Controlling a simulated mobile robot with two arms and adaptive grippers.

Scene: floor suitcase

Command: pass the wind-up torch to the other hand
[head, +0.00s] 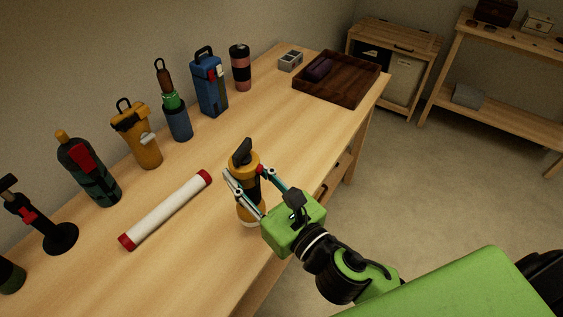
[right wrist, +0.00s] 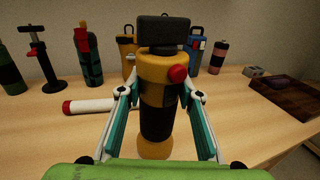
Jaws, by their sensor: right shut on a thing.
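The wind-up torch (head: 243,161) is a yellow and black upright cylinder with a black top piece. It stands near the table's front edge in the head view. In the right wrist view the torch (right wrist: 158,120) fills the middle, with a red knob on its upper side. My right gripper (head: 246,172) is shut on the torch, one finger on each side of its body. The right gripper (right wrist: 158,96) also shows in the wrist view. I cannot tell whether the torch's base touches the table. My left gripper is in neither view.
On the wooden table (head: 290,120), a white tube with red ends (head: 165,209) lies left of the torch. Several bottles and tools line the wall side, including a yellow one (head: 137,135) and a blue one (head: 209,85). A dark wooden tray (head: 350,88) sits at the far end.

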